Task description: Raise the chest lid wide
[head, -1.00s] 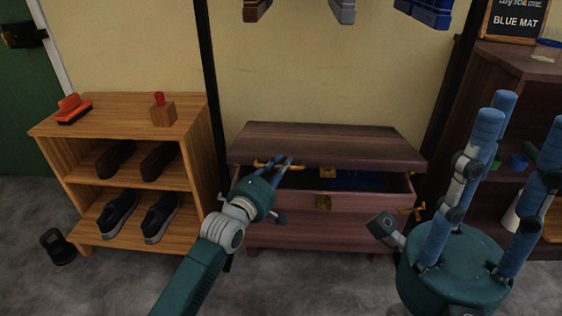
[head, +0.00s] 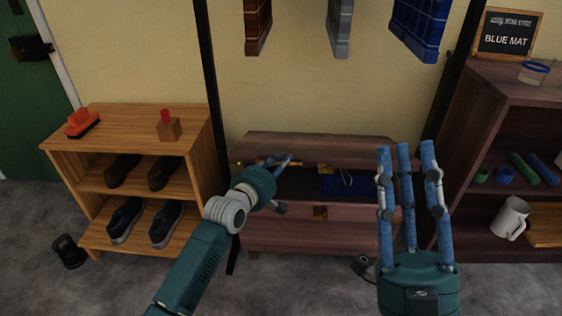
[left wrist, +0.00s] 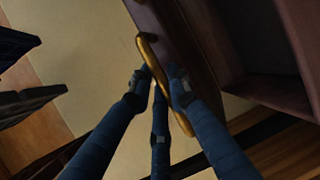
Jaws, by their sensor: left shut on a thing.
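The dark wooden chest (head: 290,230) stands against the yellow wall with its lid (head: 320,147) partly raised. A dark gap shows under the lid, with a blue item (head: 343,184) inside. My left gripper (head: 284,162) is at the left part of the lid's front edge. In the left wrist view its fingers are closed around the brass handle (left wrist: 149,50) of the lid (left wrist: 185,55). My right gripper (head: 407,147) is open and empty, fingers pointing up, in front of the chest's right end and hiding part of it.
A light wooden shoe rack (head: 85,182) stands left of the chest. A dark shelf (head: 497,105) with a mug (head: 511,217) stands at the right. Mats (head: 419,28) hang above the chest. A sign (head: 506,34) reads "BLUE MAT".

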